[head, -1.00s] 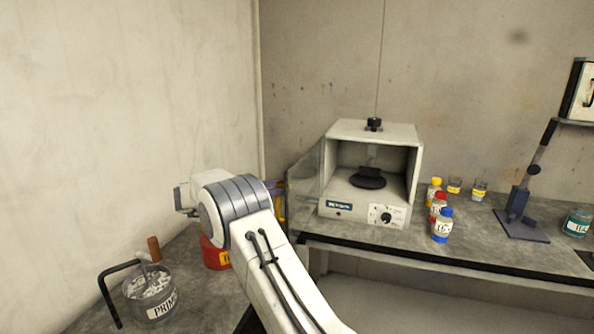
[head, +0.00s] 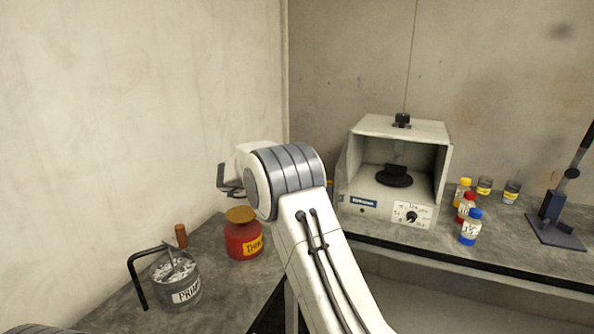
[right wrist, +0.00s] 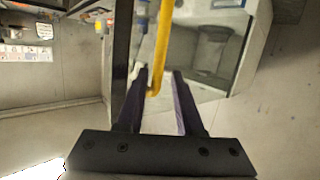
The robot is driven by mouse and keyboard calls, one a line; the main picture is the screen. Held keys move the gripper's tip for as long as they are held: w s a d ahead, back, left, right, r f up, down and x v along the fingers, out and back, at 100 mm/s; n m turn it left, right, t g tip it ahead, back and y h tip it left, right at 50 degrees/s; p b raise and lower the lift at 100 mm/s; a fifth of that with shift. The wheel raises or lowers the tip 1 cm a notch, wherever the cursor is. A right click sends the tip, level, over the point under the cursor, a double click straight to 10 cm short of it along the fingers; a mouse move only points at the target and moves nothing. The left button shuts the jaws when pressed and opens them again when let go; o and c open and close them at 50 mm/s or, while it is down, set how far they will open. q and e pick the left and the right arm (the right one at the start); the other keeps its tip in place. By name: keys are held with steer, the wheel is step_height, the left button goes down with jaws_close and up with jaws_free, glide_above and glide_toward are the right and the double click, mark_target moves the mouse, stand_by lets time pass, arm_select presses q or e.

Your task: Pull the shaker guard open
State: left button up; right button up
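The shaker is a white open-fronted box (head: 432,172) with a dark round platform (head: 394,176) inside; its window also shows in the right wrist view (right wrist: 215,55). A clear guard panel (head: 347,172) stands out at its left side, partly hidden by my right arm. A yellow bar (right wrist: 161,50), apparently the guard's handle, reaches between the fingers of my right gripper (right wrist: 160,98). The fingers are apart, with the bar near the left finger and a gap to the right one. In the head view the right fingertips are hidden behind the arm. My left gripper is not in view.
A red thinner can (head: 243,241) and a primer pot (head: 178,284) with a black bent handle stand on the left bench. Capped bottles (head: 469,227) and small jars stand right of the shaker, then a blue-grey stand (head: 553,225). A wall closes the left side.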

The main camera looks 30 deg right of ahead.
arm_select(q)
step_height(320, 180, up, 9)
steer(key=p, duration=0.8)
arm_select(e)
steer(key=w+a, duration=0.6)
steer(key=a, duration=0.3)
steer(key=shift+a, duration=0.25)
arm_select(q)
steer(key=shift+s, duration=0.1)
arm_select(e)
steer(key=shift+r, duration=0.1)
arm_select(q)
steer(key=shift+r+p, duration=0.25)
steer(key=shift+p, duration=0.15)
arm_select(e)
steer(key=shift+s, duration=0.1)
